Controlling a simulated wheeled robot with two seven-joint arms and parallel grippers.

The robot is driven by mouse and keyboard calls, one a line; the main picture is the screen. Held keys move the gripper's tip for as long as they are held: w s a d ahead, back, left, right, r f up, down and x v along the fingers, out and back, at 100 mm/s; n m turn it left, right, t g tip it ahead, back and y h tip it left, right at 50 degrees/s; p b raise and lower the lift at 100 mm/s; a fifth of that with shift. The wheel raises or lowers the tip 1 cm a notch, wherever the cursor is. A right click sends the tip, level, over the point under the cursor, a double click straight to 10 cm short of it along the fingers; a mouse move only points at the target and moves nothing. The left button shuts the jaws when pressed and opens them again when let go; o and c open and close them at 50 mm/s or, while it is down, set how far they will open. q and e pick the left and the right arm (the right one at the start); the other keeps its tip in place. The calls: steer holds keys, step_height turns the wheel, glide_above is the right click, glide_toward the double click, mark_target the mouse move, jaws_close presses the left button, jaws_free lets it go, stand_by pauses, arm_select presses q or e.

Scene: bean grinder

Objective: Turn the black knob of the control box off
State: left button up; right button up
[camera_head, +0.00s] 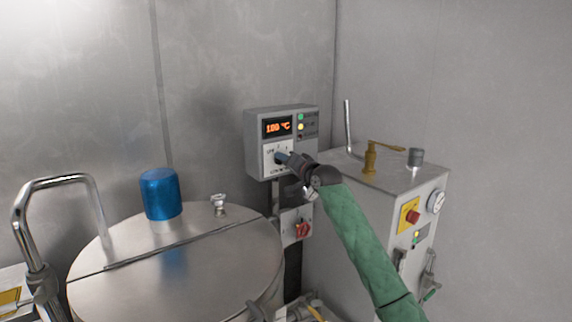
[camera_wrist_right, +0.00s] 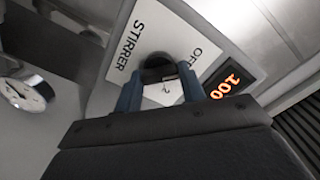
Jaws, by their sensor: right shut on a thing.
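The grey control box (camera_head: 252,148) is on the back wall, with a lit orange temperature display (camera_head: 277,127) and indicator lights at its right. My right gripper (camera_head: 281,157) reaches its lower white panel from the right and hides the knob in the head view. In the right wrist view the black knob (camera_wrist_right: 158,62) sits between the two blue fingers of my right gripper (camera_wrist_right: 159,80), which is shut on it. The white panel (camera_wrist_right: 140,38) around it reads "STIRRER" and "OFF". The knob's exact angle is hard to tell. My left gripper is not in view.
A steel vessel (camera_head: 190,270) with a blue cap (camera_head: 160,192) stands at the left. A red switch (camera_head: 302,229) is below the control box. A grey machine cabinet (camera_head: 365,210) with a brass valve (camera_head: 371,158) and gauge (camera_head: 436,202) stands at the right, close to my right arm.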

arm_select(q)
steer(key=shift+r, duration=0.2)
arm_select(e)
steer(key=shift+f, duration=0.25)
steer(key=o, duration=1)
steer(key=shift+r, duration=0.1)
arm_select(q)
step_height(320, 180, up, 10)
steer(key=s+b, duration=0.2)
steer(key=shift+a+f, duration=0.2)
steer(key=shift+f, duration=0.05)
arm_select(e)
steer(key=v, duration=0.7)
steer(key=shift+s+d, duration=0.25)
steer(key=shift+s, duration=0.05)
steer(key=shift+n, duration=0.3)
